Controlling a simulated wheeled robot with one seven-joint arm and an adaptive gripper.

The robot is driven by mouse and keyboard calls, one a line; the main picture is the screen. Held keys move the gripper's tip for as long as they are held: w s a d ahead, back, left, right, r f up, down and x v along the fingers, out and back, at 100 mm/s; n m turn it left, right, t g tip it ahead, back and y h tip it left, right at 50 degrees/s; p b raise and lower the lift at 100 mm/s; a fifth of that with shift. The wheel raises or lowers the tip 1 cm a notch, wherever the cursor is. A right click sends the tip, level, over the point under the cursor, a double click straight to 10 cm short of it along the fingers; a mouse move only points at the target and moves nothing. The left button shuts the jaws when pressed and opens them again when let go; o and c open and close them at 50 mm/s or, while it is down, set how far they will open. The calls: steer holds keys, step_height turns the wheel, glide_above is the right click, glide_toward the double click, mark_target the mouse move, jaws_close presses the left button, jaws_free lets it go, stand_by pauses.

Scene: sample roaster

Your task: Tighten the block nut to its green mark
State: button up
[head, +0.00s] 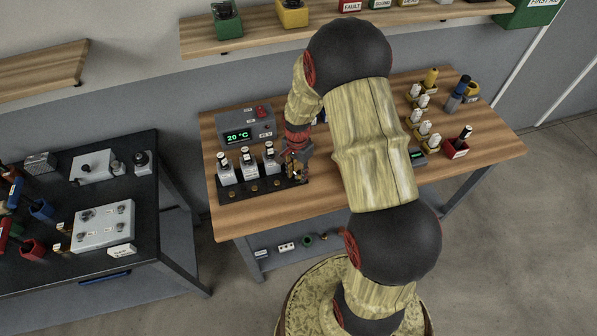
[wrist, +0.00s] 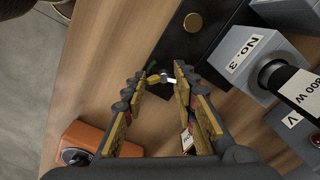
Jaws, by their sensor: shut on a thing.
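My gripper (wrist: 160,76) reaches down at the right end of a black plate (wrist: 190,40) on the wooden bench. Its fingertips are closed around a small brass and pale metal piece, which looks like the block nut (wrist: 168,77). A small dark green spot, perhaps the green mark (wrist: 150,67), shows just beyond the fingertips. I cannot tell how the nut lines up with it. In the head view my gripper (head: 297,157) is at the plate's right end, and its fingers hide the nut.
Grey labelled units stand on the plate (head: 262,192), the nearest being the No. 3 unit (wrist: 245,58), close right of my fingers in the wrist view. A display box (head: 243,128) reads 20 °C behind. An orange box (wrist: 100,140) sits near my gripper. Bare bench lies in front.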

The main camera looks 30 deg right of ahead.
steer(key=m, duration=0.4)
steer(key=shift+w+r, duration=0.2)
steer(key=shift+w, duration=0.15)
jaws_close()
steer(key=shift+w+r+m, duration=0.15)
steer(key=shift+w+m, duration=0.05)
steer(key=shift+m, duration=0.9)
steer(key=shift+r, duration=0.1)
steer(key=o, duration=0.8)
jaws_free()
steer(key=shift+w, duration=0.2)
steer(key=o, duration=0.5)
steer(key=shift+s+f, duration=0.25)
steer(key=shift+o, duration=0.4)
steer(key=shift+s, duration=0.1)
step_height(320, 180, up, 12)
